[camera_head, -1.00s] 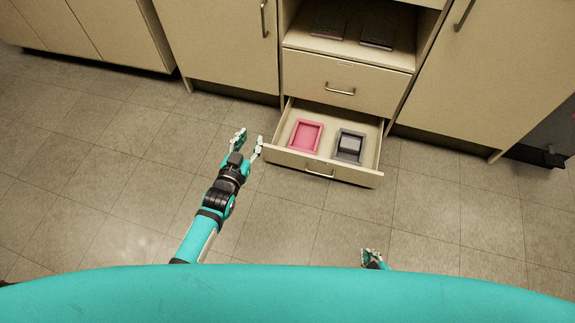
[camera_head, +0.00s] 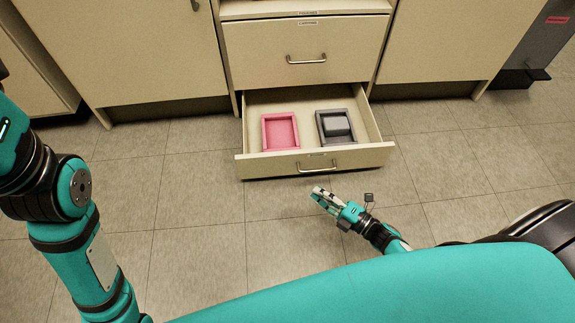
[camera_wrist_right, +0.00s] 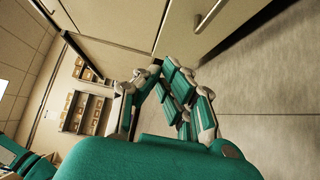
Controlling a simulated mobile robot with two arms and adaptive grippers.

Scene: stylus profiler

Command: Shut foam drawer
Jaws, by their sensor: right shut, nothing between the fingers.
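The foam drawer (camera_head: 260,167) is the low drawer of the cabinet and stands pulled out in the head view. A pink foam tray (camera_head: 280,131) and a dark grey foam tray (camera_head: 322,136) with a grey block (camera_head: 337,124) lie in it. The drawer's front has a bar handle (camera_head: 318,168). My right gripper (camera_head: 318,192) is shut and empty, just in front of the drawer front and below the handle in the picture. It also shows in the right wrist view (camera_wrist_right: 150,70). My left arm is at the left edge, and its gripper is out of the picture.
A closed drawer (camera_head: 300,75) with its own handle sits above the open one. Cabinet doors (camera_head: 155,50) flank it on both sides. The tiled floor (camera_head: 205,215) in front is clear. A dark grey unit (camera_head: 540,50) stands at the far right.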

